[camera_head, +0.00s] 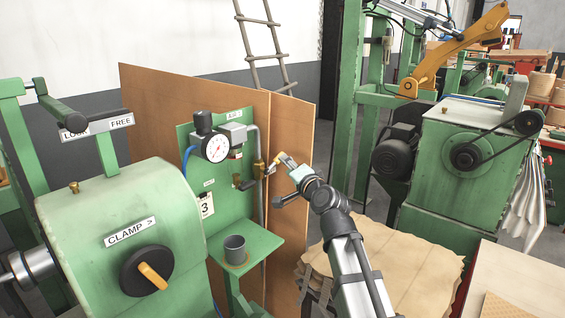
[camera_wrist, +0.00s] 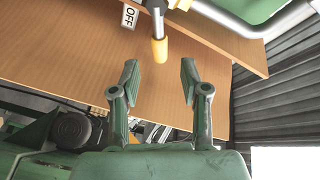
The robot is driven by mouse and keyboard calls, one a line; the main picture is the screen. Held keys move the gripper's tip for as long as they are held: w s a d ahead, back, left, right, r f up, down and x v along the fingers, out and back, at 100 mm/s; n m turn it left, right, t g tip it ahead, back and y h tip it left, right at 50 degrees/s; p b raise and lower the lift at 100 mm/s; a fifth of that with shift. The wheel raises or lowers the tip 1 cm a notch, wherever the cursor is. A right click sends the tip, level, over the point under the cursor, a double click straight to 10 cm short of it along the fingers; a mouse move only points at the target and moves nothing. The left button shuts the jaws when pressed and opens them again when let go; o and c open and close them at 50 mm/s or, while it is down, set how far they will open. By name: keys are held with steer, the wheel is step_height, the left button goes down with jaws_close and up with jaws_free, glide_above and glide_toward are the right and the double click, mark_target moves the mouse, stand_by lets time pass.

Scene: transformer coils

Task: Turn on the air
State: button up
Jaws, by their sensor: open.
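The air panel (camera_head: 222,150) is a green board with a round gauge (camera_head: 215,148), a regulator and an "AIR" label (camera_head: 234,114). A brass valve (camera_head: 259,168) sits on the pipe at its right edge. My gripper (camera_head: 287,164) is right beside the valve. In the wrist view, my gripper (camera_wrist: 159,72) is open, with its two green fingers apart. The valve's yellow-orange handle (camera_wrist: 159,49) points into the gap from above and ends around the fingertips, with space on both sides. An "OFF" label (camera_wrist: 130,16) is beside the handle.
A brown board (camera_head: 287,130) stands behind the panel. A grey cup (camera_head: 235,249) is on the green shelf below the gauge. A green machine with a "CLAMP" knob (camera_head: 147,270) stands at the left. A brown padded stack (camera_head: 420,270) is at the lower right.

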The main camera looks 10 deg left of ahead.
steer(key=v, duration=0.5)
